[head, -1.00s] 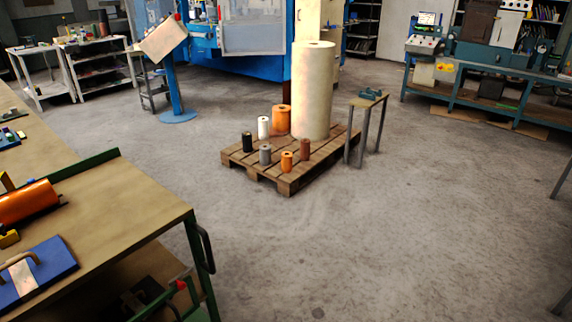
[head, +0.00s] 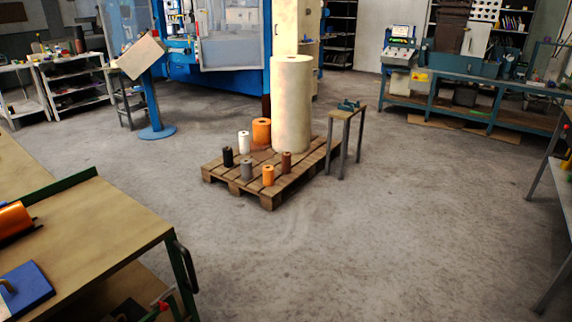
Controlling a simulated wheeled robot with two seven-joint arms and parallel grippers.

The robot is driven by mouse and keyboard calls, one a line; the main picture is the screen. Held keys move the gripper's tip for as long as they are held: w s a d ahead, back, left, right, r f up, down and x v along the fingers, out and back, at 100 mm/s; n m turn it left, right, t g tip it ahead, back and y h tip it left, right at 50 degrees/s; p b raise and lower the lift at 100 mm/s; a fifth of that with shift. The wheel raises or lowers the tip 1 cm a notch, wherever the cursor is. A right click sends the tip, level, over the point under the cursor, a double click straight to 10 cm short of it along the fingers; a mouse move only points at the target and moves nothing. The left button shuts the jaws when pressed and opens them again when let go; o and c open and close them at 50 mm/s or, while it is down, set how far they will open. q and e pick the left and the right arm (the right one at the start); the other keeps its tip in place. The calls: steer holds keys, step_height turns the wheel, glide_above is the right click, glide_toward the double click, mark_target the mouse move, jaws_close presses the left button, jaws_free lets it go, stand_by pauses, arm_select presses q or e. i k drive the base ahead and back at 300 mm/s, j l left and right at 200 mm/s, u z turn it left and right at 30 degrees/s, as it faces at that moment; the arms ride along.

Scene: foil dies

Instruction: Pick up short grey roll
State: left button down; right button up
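The short grey roll (head: 247,170) stands upright on the wooden pallet (head: 271,202), near its front left edge. A black roll (head: 228,157) stands to its left, a white roll (head: 244,142) behind it and a small orange roll (head: 268,175) to its right. A brown roll (head: 286,162), a wider orange roll (head: 262,132) and a very tall cream roll (head: 290,105) also stand on the pallet. Neither of my grippers shows in the head view. The pallet is some way off across the floor.
A workbench (head: 110,232) with a green frame fills the lower left. A small stand (head: 346,117) is close to the pallet's right side. A blue post on a round base (head: 158,132) stands behind left. The floor (head: 370,245) in front and right is clear.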

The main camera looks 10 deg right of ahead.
mark_target(245, 163)
steer(key=i+l+z, duration=0.1)
steer(key=i+z, duration=0.3)
steer(key=i, duration=0.2)
steer(key=i+l+z, duration=0.1)
steer(key=i+z, duration=0.2)
steer(key=i, duration=0.35)
steer(key=i+z, duration=0.25)
steer(key=i, duration=0.4)
steer(key=i+u, duration=0.45)
steer(key=i+l+u, duration=0.1)
steer(key=i+u, duration=0.4)
steer(key=i+j+u, duration=0.2)
steer(key=i+u, duration=0.7)
steer(key=i+l+u, duration=0.1)
steer(key=i+u, duration=0.55)
steer(key=i, duration=1.1)
steer(key=i+z, duration=0.45)
steer(key=i+j+z, duration=0.25)
steer(key=z, duration=0.15)
steer(key=i+z, duration=0.25)
steer(key=z, duration=0.2)
steer(key=i+j+z, duration=0.2)
steer(key=z, duration=0.3)
steer(key=i+j+z, duration=0.2)
steer(key=z, duration=0.25)
